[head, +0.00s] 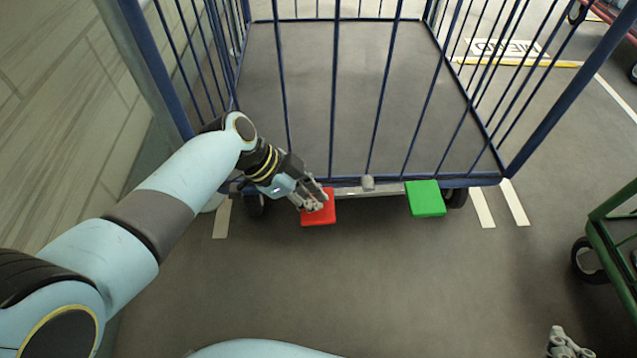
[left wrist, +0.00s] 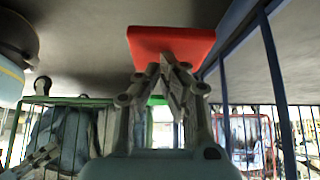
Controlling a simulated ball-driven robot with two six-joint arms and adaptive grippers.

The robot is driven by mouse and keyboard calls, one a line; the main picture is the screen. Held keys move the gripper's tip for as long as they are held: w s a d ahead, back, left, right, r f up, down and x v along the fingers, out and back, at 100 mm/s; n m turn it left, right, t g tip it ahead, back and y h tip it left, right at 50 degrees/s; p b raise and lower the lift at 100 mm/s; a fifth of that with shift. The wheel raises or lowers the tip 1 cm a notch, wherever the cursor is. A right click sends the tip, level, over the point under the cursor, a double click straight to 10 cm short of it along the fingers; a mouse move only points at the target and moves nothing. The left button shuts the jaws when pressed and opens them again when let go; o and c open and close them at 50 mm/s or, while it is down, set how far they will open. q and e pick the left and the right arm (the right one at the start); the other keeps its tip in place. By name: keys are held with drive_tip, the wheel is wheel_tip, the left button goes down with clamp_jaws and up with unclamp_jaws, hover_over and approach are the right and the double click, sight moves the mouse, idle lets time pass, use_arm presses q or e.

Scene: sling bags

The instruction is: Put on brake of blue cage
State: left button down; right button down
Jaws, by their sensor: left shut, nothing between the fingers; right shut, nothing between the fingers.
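The blue cage (head: 335,90) stands ahead in the head view, a barred cart on wheels with a grey floor. A red pedal (head: 318,212) and a green pedal (head: 425,198) stick out from its lower front edge, red on the left and green on the right. My left gripper (head: 318,202) is shut with nothing in it, and its fingertips are over the red pedal. In the left wrist view the red pedal (left wrist: 170,43) is right at the fingertips; I cannot tell whether they touch. My right gripper (head: 562,342) shows only partly at the bottom right, shut and away from the cage.
A green cart (head: 610,235) with a black wheel stands at the right edge. A red cart (head: 622,22) is at the far top right. A tiled wall (head: 50,110) runs along the left. The grey floor (head: 400,290) in front of the pedals is clear.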

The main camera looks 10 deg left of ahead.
use_arm(q)
drive_tip(key=shift+s+a+f, duration=0.1)
drive_tip(key=shift+a+f, duration=0.05)
drive_tip(key=shift+f, duration=0.3)
drive_tip(key=shift+s+a+f, duration=0.1)
drive_tip(key=shift+f, duration=0.35)
drive_tip(key=shift+w+f+b, duration=0.1)
drive_tip(key=shift+f+b, duration=0.45)
drive_tip(key=shift+f, duration=0.2)
use_arm(e)
drive_tip(key=shift+s+a+f+t, duration=0.2)
drive_tip(key=shift+s+f+t, duration=0.1)
drive_tip(key=shift+s+t, duration=0.35)
drive_tip(key=shift+w, duration=0.1)
use_arm(q)
drive_tip(key=shift+r, duration=0.1)
